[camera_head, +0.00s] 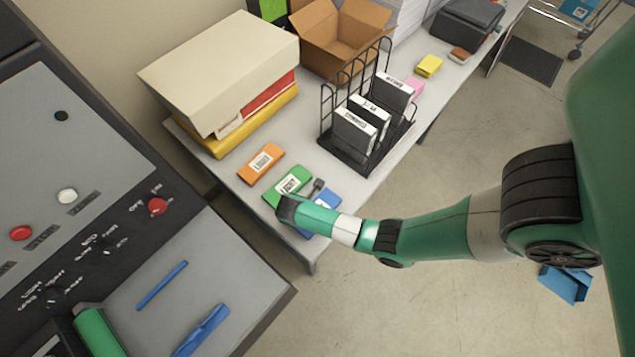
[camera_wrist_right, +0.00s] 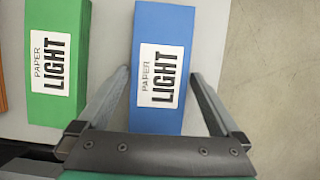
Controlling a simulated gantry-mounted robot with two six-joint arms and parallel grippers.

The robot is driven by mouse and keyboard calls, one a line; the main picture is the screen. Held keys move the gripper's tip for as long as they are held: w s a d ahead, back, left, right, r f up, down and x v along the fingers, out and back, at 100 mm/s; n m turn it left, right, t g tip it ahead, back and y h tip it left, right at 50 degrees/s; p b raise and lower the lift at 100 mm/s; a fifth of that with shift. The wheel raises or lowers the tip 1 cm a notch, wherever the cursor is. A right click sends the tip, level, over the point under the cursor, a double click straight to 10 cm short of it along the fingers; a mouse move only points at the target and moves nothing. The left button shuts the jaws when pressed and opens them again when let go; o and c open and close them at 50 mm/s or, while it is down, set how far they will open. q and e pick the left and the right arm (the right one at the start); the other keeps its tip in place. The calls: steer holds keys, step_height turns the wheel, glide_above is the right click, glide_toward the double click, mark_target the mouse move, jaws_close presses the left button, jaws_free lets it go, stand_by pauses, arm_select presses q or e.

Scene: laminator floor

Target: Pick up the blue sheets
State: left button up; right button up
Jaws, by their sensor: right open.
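The blue sheets are a blue pack (camera_wrist_right: 163,28) with a white "PAPER LIGHT" label in the right wrist view. In the head view the blue pack (camera_head: 329,198) lies at the near end of the grey table, partly hidden by my right gripper. My right gripper (camera_wrist_right: 160,76) is open, with one finger along each long side of the pack and the pack showing between them. In the head view my right gripper (camera_head: 308,195) is over the pack. I cannot tell how high the fingertips are. My left gripper is not in view.
A green pack (camera_head: 287,188) lies close left of the blue one, then an orange pack (camera_head: 261,164). A black wire rack (camera_head: 353,156) with white boxes stands behind. Stacked large boxes (camera_head: 220,75) and an open carton (camera_head: 338,40) fill the back. A control-panel machine (camera_head: 95,155) stands left.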

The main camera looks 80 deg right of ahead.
steer(key=shift+s+d+f, duration=0.1)
steer(key=shift+f, duration=0.2)
steer(key=shift+r, duration=0.1)
steer(key=c, duration=1.4)
steer(key=shift+r, duration=0.1)
step_height(320, 180, up, 3)
steer(key=shift+r+p, duration=0.15)
steer(key=shift+p, duration=0.5)
steer(key=s+a+r+p, duration=0.2)
steer(key=a+r+p, duration=0.1)
steer(key=a, duration=0.1)
steer(key=s+a+r+p, duration=0.3)
steer(key=a, duration=0.1)
steer(key=s+a+r+p, duration=0.2)
steer(key=a+r+p, duration=0.1)
steer(key=a, duration=0.1)
steer(key=shift+s+r, duration=0.2)
steer(key=shift+s, duration=0.05)
